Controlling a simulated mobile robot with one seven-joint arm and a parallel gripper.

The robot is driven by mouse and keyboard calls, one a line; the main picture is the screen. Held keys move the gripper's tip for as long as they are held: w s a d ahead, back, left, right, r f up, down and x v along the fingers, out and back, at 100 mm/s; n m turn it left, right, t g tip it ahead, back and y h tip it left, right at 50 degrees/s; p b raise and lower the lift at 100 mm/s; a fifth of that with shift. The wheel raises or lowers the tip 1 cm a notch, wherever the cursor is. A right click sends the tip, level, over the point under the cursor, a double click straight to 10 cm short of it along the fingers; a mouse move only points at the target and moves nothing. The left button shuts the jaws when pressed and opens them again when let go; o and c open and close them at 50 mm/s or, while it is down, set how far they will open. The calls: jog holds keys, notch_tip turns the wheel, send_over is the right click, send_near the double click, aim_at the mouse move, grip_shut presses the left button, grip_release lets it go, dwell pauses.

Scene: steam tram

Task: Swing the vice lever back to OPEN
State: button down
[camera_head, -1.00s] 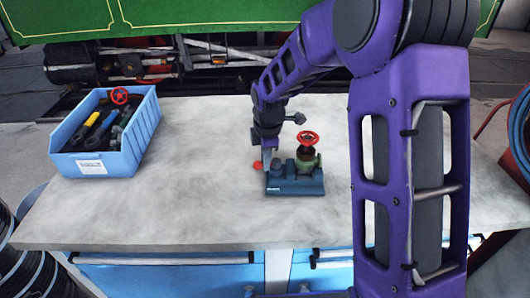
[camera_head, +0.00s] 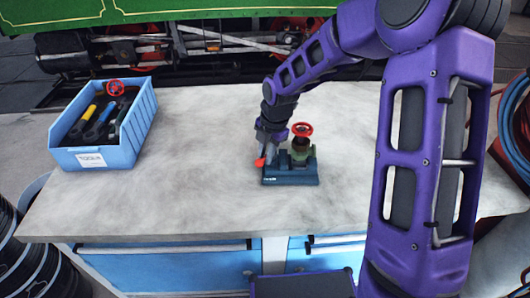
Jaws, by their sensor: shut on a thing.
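The small dark blue vice (camera_head: 291,179) stands on the workbench right of its middle. A green valve body (camera_head: 299,152) with a red handwheel (camera_head: 302,129) on top sits in the vice. The red knob of the vice lever (camera_head: 260,162) shows at the vice's left side. My gripper (camera_head: 264,153) points down at that knob and is shut on the lever. The fingertips are small here, and the lever's shaft is mostly hidden behind them and the vice.
A blue bin (camera_head: 105,125) with hand tools and another red handwheel stands at the bench's left. The grey workbench top (camera_head: 190,170) is clear between bin and vice. A green steam tram (camera_head: 200,8) stands behind the bench. Coiled hoses (camera_head: 516,125) hang at the right.

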dwell(0.4)
jog(key=c, duration=0.8)
grip_release()
jog(key=shift+r, duration=0.1)
jog(key=r, duration=0.5)
jog(key=s+d+r, duration=0.1)
jog(key=r, duration=0.5)
jog(key=s+d+r, duration=0.1)
jog(key=r, duration=0.5)
jog(key=shift+s+d, duration=0.2)
jog(key=shift+s, duration=0.05)
